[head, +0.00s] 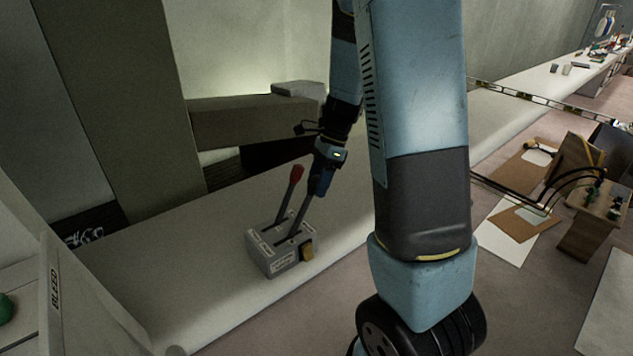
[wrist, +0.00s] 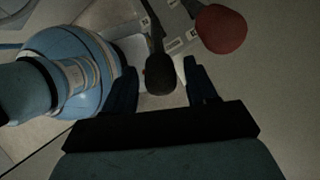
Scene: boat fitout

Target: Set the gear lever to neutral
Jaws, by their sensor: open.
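A grey control box (head: 274,262) with small labels sits on the pale bench and carries two levers. One lever has a red knob (head: 297,172); the red knob also shows at the upper right of the wrist view (wrist: 221,28). The other lever has a grey shaft (head: 301,214) and a black knob (wrist: 160,74). My gripper (head: 321,182) is open at the top of this second lever and hides its knob in the head view. In the wrist view the black knob lies between the spread fingers, with gaps on both sides. The labels are too small to read surely.
The pale bench (head: 180,265) around the box is clear. A brown beam (head: 250,122) crosses behind it. A panel marked BLEED (head: 55,290) stands at the left. A low wooden table (head: 580,225) with cables stands at the right, apart from the bench.

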